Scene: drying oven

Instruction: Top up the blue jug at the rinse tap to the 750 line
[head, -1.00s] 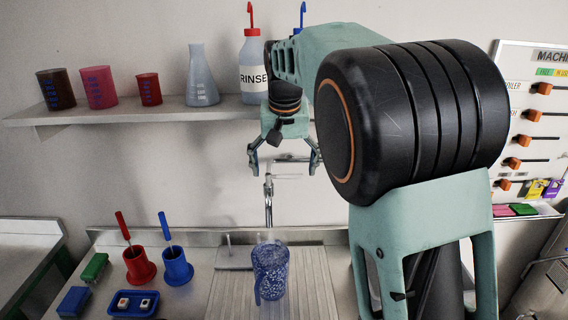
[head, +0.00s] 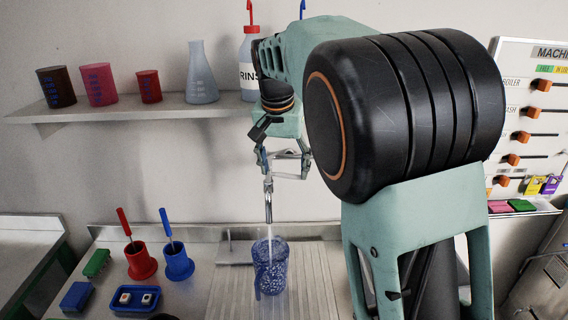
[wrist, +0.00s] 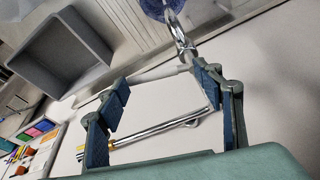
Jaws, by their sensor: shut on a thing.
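The blue jug (head: 270,270) stands upright on the ribbed drainer under the rinse tap (head: 268,190). A thin pale stream runs from the spout into it. Its markings and water level are too small to read. In the wrist view only part of the blue jug (wrist: 160,8) shows at the top edge, beyond the tap (wrist: 180,35). My gripper (head: 284,168) is at the tap, above the jug. In the wrist view the pale tap lever (wrist: 155,73) lies between my gripper's fingers (wrist: 162,82), which stand well apart, shut across the lever.
A red cup (head: 140,262) and a blue cup (head: 178,264), each with a handled tool, stand left of the drainer. A blue tray (head: 134,300) lies in front. The shelf (head: 180,111) holds beakers, a flask (head: 202,75) and a rinse bottle (head: 249,75). A grey basin (wrist: 60,50) shows in the wrist view.

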